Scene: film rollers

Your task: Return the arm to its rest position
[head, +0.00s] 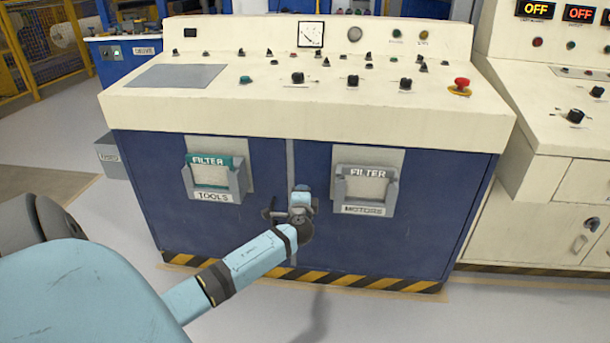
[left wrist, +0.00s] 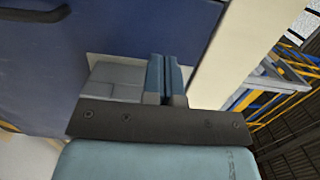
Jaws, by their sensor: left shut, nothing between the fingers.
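My left arm reaches in from the lower left in the head view. Its gripper (head: 283,212) is in front of the blue lower front of the control console (head: 270,180), between the two filter slots. In the left wrist view the two blue fingers (left wrist: 166,80) are together, with nothing between them. A grey plate lies behind the fingers in that view. Whether the gripper touches the console front I cannot tell. My right gripper is in neither view.
The TOOLS filter (head: 210,175) is left of the gripper and the MOTORS filter (head: 366,186) is right of it. A cream cabinet (head: 530,220) stands at the right. A yellow fence (head: 40,50) is at the back left. Open floor (head: 110,210) lies left of the console.

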